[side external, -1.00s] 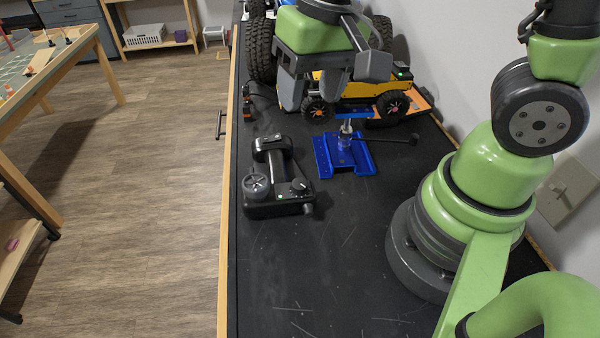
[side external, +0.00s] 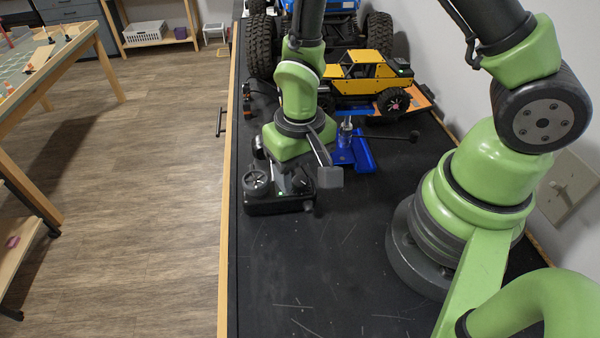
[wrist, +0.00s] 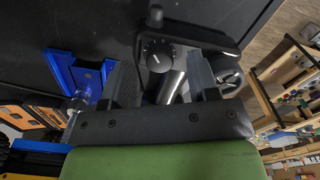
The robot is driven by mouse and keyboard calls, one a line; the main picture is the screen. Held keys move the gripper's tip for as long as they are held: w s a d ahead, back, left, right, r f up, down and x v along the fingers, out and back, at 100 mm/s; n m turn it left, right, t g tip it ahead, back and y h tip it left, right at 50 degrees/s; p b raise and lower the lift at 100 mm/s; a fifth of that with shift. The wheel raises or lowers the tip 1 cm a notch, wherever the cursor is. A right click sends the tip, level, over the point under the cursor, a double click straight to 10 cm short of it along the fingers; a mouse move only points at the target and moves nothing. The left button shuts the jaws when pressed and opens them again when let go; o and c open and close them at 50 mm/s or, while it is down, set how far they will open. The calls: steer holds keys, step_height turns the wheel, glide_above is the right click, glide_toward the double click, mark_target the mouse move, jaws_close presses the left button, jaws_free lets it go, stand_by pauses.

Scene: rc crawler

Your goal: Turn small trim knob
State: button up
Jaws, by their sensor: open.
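A black handheld transmitter (side external: 262,207) lies on the dark bench top. A small round trim knob (side external: 303,183) with a white line sits at its right end. In the wrist view the knob (wrist: 157,53) shows a ring of white marks around it. A larger wheel (side external: 256,183) is at the transmitter's left end. My gripper (side external: 298,168) hangs over the transmitter and hides its middle. In the wrist view my gripper (wrist: 160,72) is open and empty, with the knob between its two fingers in the picture. The height of the fingertips above the knob is unclear.
A blue stand (side external: 362,155) with a dark-ended rod (side external: 414,135) stands just right of my gripper. A yellow crawler (side external: 362,72) and a larger blue vehicle (side external: 330,8) are behind. The bench (side external: 320,280) in front of the transmitter is clear.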

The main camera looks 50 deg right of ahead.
mark_target(300, 180)
steer(key=shift+f, duration=0.55)
steer(key=c, duration=0.9)
steer(key=shift+n, duration=1.2)
steer(key=o, duration=0.9)
step_height(300, 180, up, 10)
